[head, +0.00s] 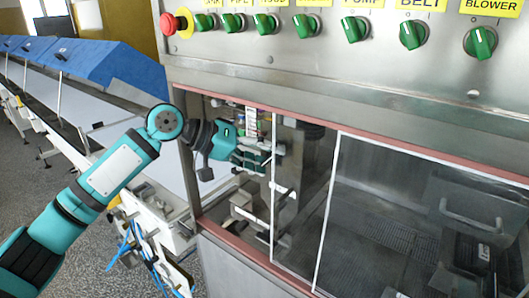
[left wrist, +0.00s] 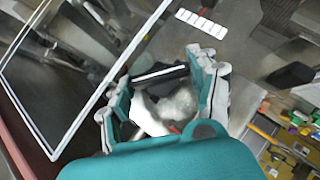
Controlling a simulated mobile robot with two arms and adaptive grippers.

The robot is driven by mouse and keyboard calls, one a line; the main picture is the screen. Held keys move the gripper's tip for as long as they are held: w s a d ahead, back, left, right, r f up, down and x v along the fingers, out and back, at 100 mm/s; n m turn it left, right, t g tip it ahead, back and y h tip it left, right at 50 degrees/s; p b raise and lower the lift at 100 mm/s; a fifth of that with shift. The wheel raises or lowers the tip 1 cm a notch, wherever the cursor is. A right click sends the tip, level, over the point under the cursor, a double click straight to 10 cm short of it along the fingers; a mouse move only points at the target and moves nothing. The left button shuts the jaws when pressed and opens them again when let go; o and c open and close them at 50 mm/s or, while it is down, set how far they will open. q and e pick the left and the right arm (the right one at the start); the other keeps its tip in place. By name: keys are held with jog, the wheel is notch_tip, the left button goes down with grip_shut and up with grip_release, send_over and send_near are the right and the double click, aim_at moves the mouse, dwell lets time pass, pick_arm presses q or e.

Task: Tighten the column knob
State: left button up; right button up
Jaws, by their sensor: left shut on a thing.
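My left gripper (head: 260,157) reaches in from the left through the open bay of the steel machine. Its fingers are closed around the column knob, which the fingers mostly hide in the head view. In the left wrist view, the teal and grey fingers (left wrist: 165,98) stand on both sides of a shiny grey rounded part, the column knob (left wrist: 178,106). A dark bar crosses just beyond it. How far the knob is turned cannot be told. My right gripper is in neither view.
A control panel (head: 330,60) with green knobs and a red emergency stop button (head: 170,24) hangs above the bay. A white-framed clear door (head: 400,215) covers the right side. A conveyor with blue covers (head: 110,65) runs at the left.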

pick_arm(q)
jog(key=o, duration=1.2)
